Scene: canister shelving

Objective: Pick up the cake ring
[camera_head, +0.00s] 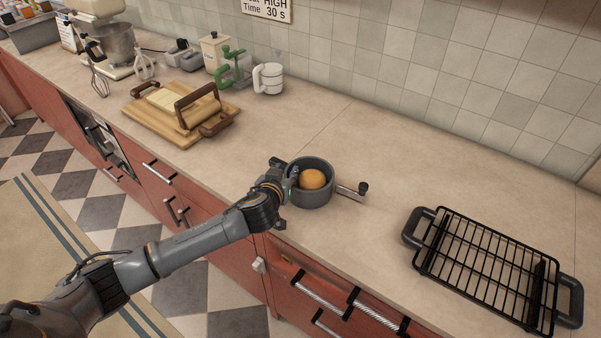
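The cake ring (312,195) is a dark grey round ring on the beige counter, with a small lever with a dark knob sticking out to its right. A round golden-brown cake (312,179) sits inside it. My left gripper (286,177) is at the left side of the ring, very close to its wall. Its fingers overlap the rim in the picture, so I cannot tell whether they touch or grip it. My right gripper is out of view.
A black wire rack with handles (490,262) lies to the right on the counter (400,165). A wooden board (224,112) with a rolling pin, a white mug-like sifter (268,79) and a stand mixer (112,40) are at the back left. Counter between ring and rack is clear.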

